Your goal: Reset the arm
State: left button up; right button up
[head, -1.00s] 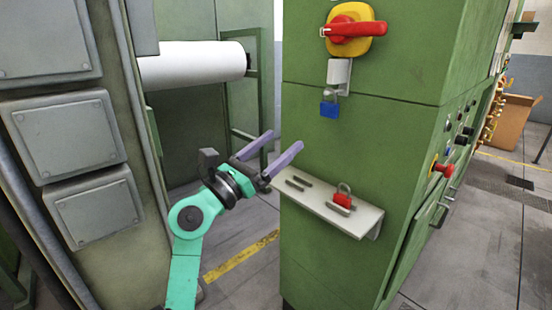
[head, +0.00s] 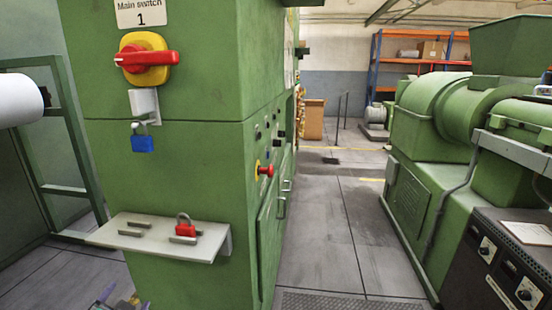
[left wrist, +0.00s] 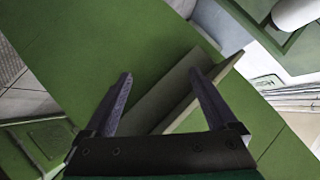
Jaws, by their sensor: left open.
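My left gripper shows in the left wrist view (left wrist: 160,90) with its two purple-grey fingers spread apart and nothing between them. In the head view only the tips of my left gripper (head: 122,298) show at the bottom edge, below the small shelf (head: 140,243) on the green cabinet (head: 190,180). The shelf's underside appears beyond the fingers in the left wrist view (left wrist: 165,105). A red padlock (head: 185,229) rests on the shelf. A blue padlock (head: 142,143) hangs below the red and yellow main switch (head: 146,59). My right gripper is not in view.
A white roll (head: 18,100) in a green frame stands at the left. The cabinet's side carries a red stop button (head: 266,171) and handles. Green machines (head: 430,130) stand at the right. Clear grey floor (head: 325,225) runs between them.

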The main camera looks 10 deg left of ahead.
pick_arm(q)
jog(key=s+d+f+g+h, duration=0.4)
jog(key=s+d+f, duration=0.1)
jog(key=d+f, duration=0.3)
jog(key=s+d+f+g+h, duration=0.3)
jog(key=s+d+f, duration=0.2)
jog(key=d+f, duration=0.3)
notch_tip(320, 180, down, 21)
jog(key=s+g, duration=0.1)
jog(key=g, duration=0.1)
jog(key=s+a+f+g, duration=0.1)
jog(key=s+a+f, duration=0.2)
jog(key=s+f, duration=1.3)
jog(key=shift+s+f, duration=0.15)
jog(key=shift+s, duration=0.9)
